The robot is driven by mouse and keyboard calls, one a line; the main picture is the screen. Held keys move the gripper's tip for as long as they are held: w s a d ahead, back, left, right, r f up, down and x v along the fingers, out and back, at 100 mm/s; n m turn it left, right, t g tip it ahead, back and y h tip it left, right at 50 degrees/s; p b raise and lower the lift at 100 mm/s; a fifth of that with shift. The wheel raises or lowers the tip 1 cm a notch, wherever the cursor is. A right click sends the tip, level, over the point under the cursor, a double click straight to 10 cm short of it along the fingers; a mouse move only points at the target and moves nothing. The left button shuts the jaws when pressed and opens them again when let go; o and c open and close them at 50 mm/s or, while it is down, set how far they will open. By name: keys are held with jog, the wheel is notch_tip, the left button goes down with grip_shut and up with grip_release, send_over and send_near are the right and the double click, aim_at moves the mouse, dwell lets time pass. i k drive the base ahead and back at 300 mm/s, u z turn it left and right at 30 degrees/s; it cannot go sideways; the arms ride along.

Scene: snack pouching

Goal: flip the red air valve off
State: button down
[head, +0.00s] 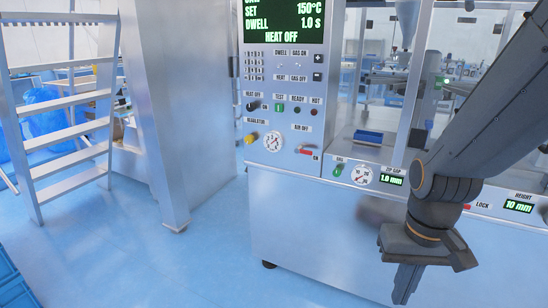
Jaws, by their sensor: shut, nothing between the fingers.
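The red air valve (306,151) is a small red lever on the machine's control panel, below the "AIR OFF" label. The lever lies nearly level, tilted slightly down to the right, with its end by the "ON" label. My gripper (402,290) hangs at the lower right, in front of the machine's lower cabinet. It points down, its fingers together and empty. It is below and to the right of the valve, well apart from it.
The panel (286,85) also holds a yellow regulator knob (251,139), a round gauge (273,142), a black heat knob (253,105) and a keypad. Ladder steps (70,133) stand left. Blue floor between is clear.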

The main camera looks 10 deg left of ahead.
aim_at(299, 150)
jog(key=z, duration=0.05)
jog(key=i, duration=0.85)
jog(key=z, duration=0.45)
